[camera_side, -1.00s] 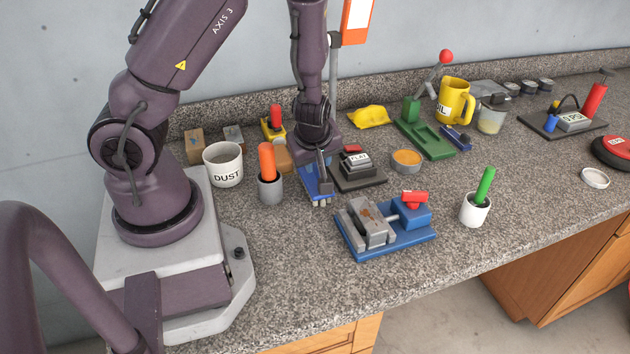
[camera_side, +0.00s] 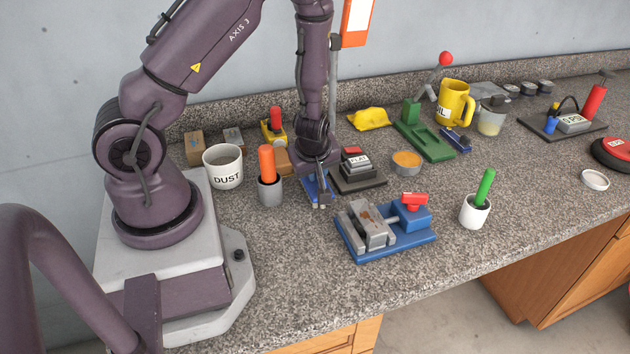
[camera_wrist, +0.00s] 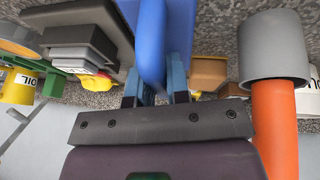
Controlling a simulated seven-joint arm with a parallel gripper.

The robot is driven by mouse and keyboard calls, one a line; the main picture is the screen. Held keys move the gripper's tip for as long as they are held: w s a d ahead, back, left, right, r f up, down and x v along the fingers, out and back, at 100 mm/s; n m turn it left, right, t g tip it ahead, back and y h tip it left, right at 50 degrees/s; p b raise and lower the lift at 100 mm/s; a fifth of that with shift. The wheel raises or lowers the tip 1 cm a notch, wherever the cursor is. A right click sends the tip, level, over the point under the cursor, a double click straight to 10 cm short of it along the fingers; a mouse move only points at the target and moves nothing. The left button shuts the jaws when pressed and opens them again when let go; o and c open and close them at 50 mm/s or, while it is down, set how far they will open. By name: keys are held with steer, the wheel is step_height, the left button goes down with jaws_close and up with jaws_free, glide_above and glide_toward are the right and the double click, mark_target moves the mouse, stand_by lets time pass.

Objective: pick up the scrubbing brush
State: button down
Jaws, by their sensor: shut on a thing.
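The scrubbing brush is the blue piece (camera_side: 309,190) on the counter, between the grey cup and the FLAT block. In the wrist view its blue body and raised handle (camera_wrist: 152,45) fill the top middle. My gripper (camera_side: 321,198) points down over the brush and hides part of it. In the wrist view my gripper (camera_wrist: 155,88) has one finger on each side of the blue handle and is shut on it. The bristles are hardly visible, and I cannot tell whether the brush still touches the counter.
Close on the left is a grey cup (camera_side: 270,192) with an orange handle (camera_side: 266,163). Close on the right is the FLAT block (camera_side: 356,164) on a dark base. A blue vise (camera_side: 398,240) stands in front right. The counter front left of the vise is clear.

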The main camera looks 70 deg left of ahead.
steer(key=shift+r, duration=0.15)
step_height(320, 180, up, 7)
steer(key=shift+r, duration=1.4)
